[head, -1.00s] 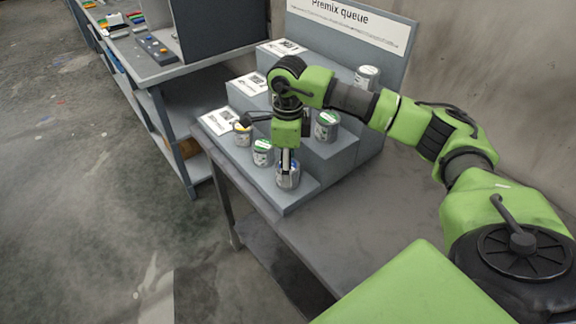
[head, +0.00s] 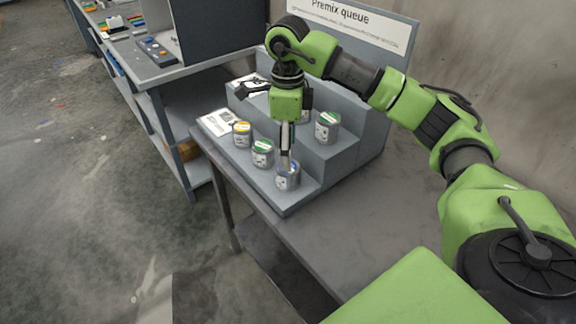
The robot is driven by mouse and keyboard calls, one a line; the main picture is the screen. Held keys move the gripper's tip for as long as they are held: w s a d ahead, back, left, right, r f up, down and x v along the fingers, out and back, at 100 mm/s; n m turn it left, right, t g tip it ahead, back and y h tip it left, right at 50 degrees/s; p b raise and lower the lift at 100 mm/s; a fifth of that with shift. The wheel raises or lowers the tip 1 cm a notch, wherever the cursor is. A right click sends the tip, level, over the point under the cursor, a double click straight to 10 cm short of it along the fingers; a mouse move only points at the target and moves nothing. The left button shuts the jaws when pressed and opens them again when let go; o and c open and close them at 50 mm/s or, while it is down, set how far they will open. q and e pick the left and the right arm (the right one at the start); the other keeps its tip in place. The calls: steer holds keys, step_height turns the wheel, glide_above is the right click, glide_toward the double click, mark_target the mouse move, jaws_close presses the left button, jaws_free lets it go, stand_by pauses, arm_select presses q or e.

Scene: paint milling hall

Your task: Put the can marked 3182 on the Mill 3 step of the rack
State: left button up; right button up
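The stepped grey rack (head: 331,158) stands on a table. On the middle step is another green-lidded can (head: 327,128), with one more partly hidden behind my gripper. The can numbers and step cards are too small to read, so I cannot tell which is 3182. My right gripper (head: 286,162) points down just over the blue-lidded can, its fingers seen edge-on and apparently open. My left gripper is out of view.
A Premix queue sign board (head: 350,25) stands behind the rack; my arm hides much of the top step. The table (head: 330,235) is bare in front and to the right. A bench (head: 150,65) with small coloured items and a control box stands at left.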

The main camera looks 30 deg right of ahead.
step_height(320, 180, up, 5)
steer(key=shift+r, duration=0.1)
stand_by(0.7)
